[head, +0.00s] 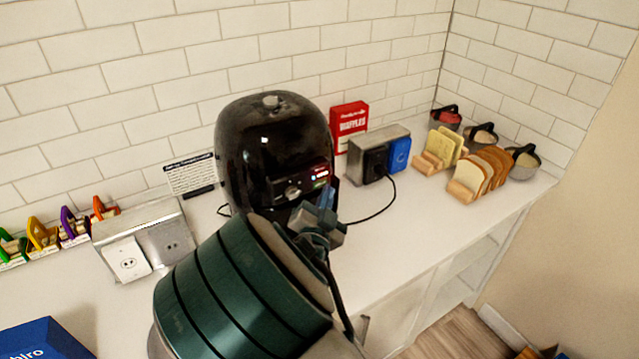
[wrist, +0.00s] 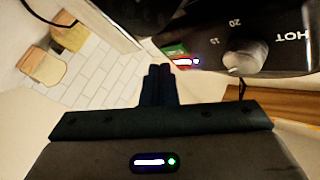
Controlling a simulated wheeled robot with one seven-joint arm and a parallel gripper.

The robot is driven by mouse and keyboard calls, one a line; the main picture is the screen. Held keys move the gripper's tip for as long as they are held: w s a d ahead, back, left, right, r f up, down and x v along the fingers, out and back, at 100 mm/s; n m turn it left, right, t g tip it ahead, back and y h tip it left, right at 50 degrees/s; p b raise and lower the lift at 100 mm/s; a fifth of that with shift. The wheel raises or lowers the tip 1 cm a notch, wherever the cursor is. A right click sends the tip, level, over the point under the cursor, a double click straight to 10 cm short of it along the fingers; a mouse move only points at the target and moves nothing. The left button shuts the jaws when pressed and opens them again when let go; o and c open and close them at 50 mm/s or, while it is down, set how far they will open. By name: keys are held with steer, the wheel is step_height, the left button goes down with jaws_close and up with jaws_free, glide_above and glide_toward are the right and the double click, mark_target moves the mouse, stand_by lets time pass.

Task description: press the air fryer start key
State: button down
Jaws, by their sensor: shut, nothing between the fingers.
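The air fryer (head: 262,135) is a glossy black rounded appliance on the white counter. Its front panel has a knob (head: 292,192) and a small lit red and white area (head: 320,172). In the wrist view, the grey knob (wrist: 240,57) has numbers around it, and the lit red and white strip (wrist: 184,63) sits beside it with a green patch above. I cannot tell which lit part is the start key. My gripper (wrist: 160,68) is shut and empty, its fingertips close beside the lit strip; contact cannot be told. In the head view my arm partly hides the fryer's lower front.
Right of the fryer stand a red waffle box (head: 349,122), a metal outlet box (head: 378,150) with a black cord, bread slices in racks (head: 482,172) and several pots. Left are a metal outlet box (head: 150,238) and coloured clips. Tiled walls close off the back.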

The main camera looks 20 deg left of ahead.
steer(key=shift+s+d+b, duration=0.35)
steer(key=shift+s+d, duration=1.25)
steer(key=shift+d, duration=0.3)
